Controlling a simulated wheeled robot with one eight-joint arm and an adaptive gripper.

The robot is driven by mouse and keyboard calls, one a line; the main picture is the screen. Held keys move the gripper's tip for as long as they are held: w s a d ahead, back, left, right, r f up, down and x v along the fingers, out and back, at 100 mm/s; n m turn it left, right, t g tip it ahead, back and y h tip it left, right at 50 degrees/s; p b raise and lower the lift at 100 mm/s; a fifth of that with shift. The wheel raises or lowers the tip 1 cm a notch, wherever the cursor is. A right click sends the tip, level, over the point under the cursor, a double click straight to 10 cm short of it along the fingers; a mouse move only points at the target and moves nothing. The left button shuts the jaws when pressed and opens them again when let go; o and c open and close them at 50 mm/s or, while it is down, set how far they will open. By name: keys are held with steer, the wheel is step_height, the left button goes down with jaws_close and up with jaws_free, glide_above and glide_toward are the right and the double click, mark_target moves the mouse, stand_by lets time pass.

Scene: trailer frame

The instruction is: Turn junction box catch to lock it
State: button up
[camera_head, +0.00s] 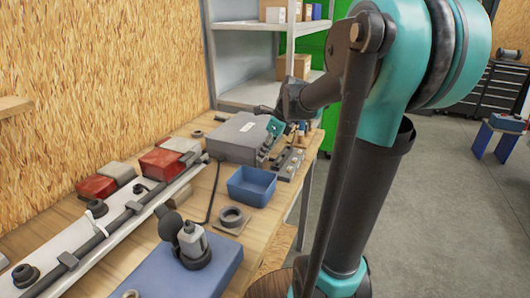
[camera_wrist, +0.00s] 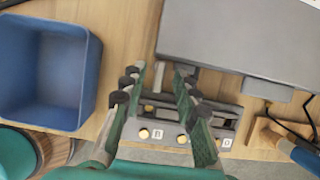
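The junction box (camera_head: 238,137) is a grey closed box with a white label, lying on the wooden bench in the head view. Its grey side fills the upper right of the wrist view (camera_wrist: 245,40). A small grey tab (camera_wrist: 268,90) sticks out of its near edge; I cannot tell whether this is the catch. My gripper (camera_wrist: 158,80) has its two dark-tipped fingers apart, just off the box's near left corner and above a metal block with brass studs (camera_wrist: 165,133). Nothing is clearly held. In the head view my gripper (camera_head: 275,130) is at the box's right side, partly hidden.
A blue open bin (camera_head: 251,186) stands in front of the box and shows left of my gripper in the wrist view (camera_wrist: 45,70). A black cable (camera_wrist: 295,115) and a blue-handled tool (camera_wrist: 304,158) lie at the right. Red boxes (camera_head: 160,163) and a rail (camera_head: 110,225) occupy the bench's left.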

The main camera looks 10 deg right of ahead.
steer(key=shift+c, duration=0.6)
jaws_close()
steer(key=n, duration=0.1)
steer(key=n+g, duration=0.1)
steer(key=n, duration=0.1)
steer(key=n+y, duration=0.1)
steer(key=shift+w+d+n+g, duration=0.1)
steer(key=shift+w+n+g, duration=0.2)
steer(key=shift+w, duration=0.05)
steer(key=shift+o, duration=0.6)
jaws_free()
steer(key=shift+s, duration=0.1)
